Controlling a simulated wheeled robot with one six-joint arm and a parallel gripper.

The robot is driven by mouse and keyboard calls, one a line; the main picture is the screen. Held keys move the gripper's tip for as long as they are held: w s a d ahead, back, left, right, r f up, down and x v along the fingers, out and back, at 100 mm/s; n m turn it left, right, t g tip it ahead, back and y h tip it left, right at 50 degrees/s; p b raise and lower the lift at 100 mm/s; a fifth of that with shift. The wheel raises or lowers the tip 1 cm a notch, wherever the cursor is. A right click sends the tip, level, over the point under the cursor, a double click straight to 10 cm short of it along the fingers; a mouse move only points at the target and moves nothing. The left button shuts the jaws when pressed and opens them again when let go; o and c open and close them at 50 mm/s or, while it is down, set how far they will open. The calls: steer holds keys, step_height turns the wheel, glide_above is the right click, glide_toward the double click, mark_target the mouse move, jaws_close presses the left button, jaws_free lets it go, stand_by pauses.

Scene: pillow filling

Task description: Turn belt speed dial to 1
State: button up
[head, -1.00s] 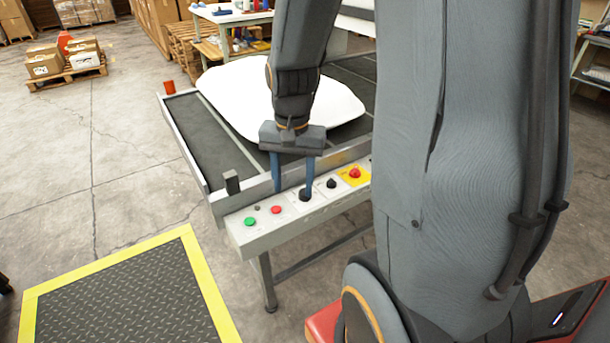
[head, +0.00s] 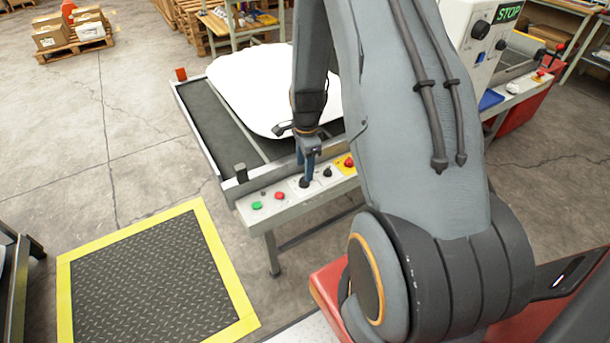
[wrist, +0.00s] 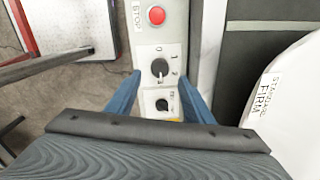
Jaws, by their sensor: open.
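A black dial marked 0, 1 and 2 (wrist: 160,68) sits on the pale control panel (wrist: 145,35). It also shows in the head view (head: 304,183). I cannot clearly read which number it points to. My gripper (wrist: 159,76) is open above the panel, its blue fingers on either side of the panel strip. The fingertips are about level with the numbered dial in the wrist view; contact is not visible. In the head view my gripper (head: 307,172) is over the same dial. A smaller black knob (wrist: 162,104) lies between the fingers in the wrist view.
A red STOP button (wrist: 157,15) is beside the numbered dial. A green button (head: 257,205) and a red button on yellow (head: 349,162) share the panel. A white pillow (head: 270,85) lies on the conveyor (head: 215,125) behind. A yellow-edged mat (head: 150,280) is on the floor.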

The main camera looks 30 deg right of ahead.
mark_target(304, 182)
steer(key=shift+w+f+p, duration=0.15)
steer(key=shift+f+p, duration=0.6)
steer(key=shift+f, duration=2.1)
steer(key=c, duration=1)
steer(key=shift+c, duration=0.2)
